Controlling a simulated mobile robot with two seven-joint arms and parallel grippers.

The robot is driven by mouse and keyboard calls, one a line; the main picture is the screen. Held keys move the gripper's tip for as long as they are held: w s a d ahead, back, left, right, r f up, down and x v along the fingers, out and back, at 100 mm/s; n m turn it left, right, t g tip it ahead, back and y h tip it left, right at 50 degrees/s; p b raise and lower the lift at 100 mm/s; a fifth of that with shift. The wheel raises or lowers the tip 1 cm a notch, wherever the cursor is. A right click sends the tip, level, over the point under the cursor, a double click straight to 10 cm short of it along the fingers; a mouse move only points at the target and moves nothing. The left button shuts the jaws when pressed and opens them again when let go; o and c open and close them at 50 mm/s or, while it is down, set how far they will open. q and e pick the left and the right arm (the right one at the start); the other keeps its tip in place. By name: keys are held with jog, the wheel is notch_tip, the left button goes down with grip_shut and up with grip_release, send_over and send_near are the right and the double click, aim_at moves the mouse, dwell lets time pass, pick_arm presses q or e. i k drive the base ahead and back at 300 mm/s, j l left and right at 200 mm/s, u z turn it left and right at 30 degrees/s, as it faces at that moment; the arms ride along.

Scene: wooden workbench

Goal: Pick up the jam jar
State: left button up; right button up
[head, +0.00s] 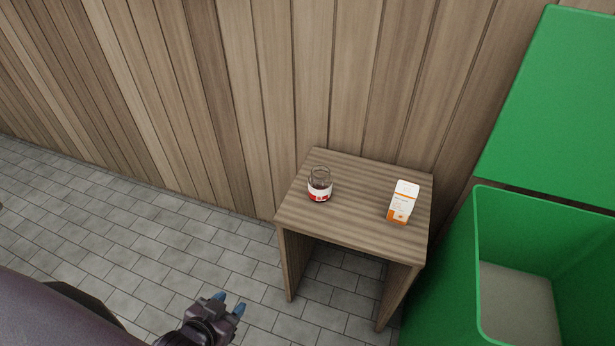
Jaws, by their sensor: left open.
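The jam jar (320,186) is a small clear glass jar with dark contents and a red and white label. It stands upright on the left part of a small wooden table (355,239) in the head view. My left gripper (229,303) is at the bottom of the view, in front of and to the left of the table. It is open with nothing between its blue-tipped fingers, and it is well apart from the jar. My right gripper is not in view.
A white and orange carton (403,202) stands on the right of the tabletop, apart from the jar. A green bin (440,270) with a raised lid (555,110) stands right of the table. A wooden plank wall (240,90) is behind. The tiled floor (130,230) at left is clear.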

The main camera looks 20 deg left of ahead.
aim_at(320, 179)
jog(key=i+j, duration=0.1)
jog(key=j, duration=0.3)
jog(key=i+j, duration=0.1)
jog(key=j, duration=0.3)
jog(key=i+j, duration=0.1)
jog(key=j, duration=0.25)
jog(key=i+j, duration=0.1)
jog(key=j, duration=0.3)
jog(key=i+j, duration=0.1)
jog(key=j, duration=0.3)
